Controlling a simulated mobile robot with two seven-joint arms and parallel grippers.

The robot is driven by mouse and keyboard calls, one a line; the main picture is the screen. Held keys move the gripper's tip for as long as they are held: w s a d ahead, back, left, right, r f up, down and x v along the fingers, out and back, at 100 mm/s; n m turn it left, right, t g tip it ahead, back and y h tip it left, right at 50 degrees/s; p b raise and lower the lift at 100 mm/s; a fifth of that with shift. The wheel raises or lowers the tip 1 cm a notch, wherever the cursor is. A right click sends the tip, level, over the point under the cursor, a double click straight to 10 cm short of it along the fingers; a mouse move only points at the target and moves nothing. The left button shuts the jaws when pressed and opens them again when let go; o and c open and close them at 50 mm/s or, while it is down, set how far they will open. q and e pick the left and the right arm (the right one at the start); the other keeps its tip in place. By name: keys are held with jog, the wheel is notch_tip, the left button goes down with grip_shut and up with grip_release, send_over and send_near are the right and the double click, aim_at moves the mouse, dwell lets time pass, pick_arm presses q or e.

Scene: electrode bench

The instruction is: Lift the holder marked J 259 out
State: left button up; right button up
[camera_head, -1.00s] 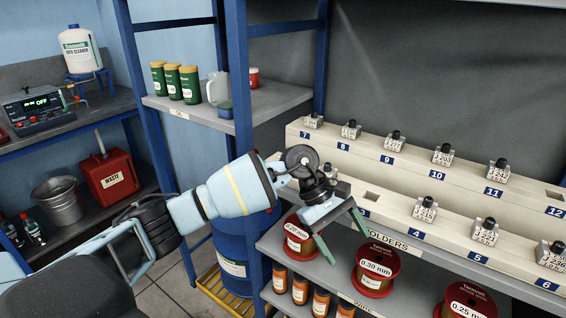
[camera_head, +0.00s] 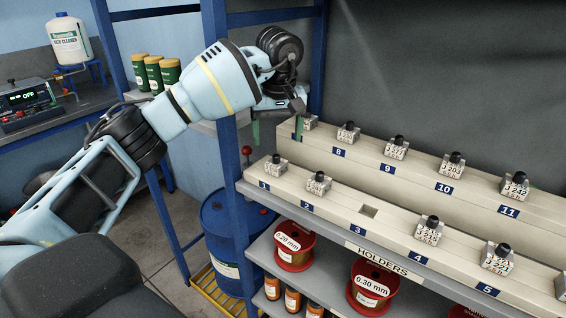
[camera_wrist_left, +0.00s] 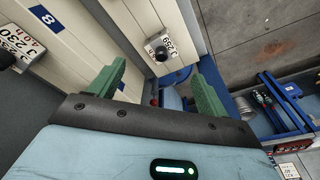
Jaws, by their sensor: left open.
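My left gripper (camera_head: 277,128) is open and empty at the rack's left end. In the left wrist view its green fingers (camera_wrist_left: 158,84) are spread, and the holder appears between and beyond their tips, apart from both. My right gripper is not in view.
The front rack (camera_head: 340,213) has holders and an empty socket (camera_head: 369,212) at 3. A blue shelf post (camera_head: 222,150) stands left of the racks.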

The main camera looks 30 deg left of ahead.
aim_at(276, 156)
pick_arm(q)
jog(key=shift+s+f, duration=0.2)
jog(key=shift+s, duration=0.1)
jog(key=shift+f, duration=0.8)
jog(key=shift+w+a+f, duration=0.15)
jog(key=shift+w+f, duration=0.05)
jog(key=shift+f, duration=0.15)
jog(key=shift+f+p, duration=0.3)
jog(key=shift+f, duration=0.2)
jog(key=f, duration=0.4)
jog(key=shift+w+a, duration=0.25)
jog(key=shift+w, duration=0.15)
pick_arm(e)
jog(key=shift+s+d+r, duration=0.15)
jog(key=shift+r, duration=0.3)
pick_arm(q)
jog(key=c, duration=1.2)
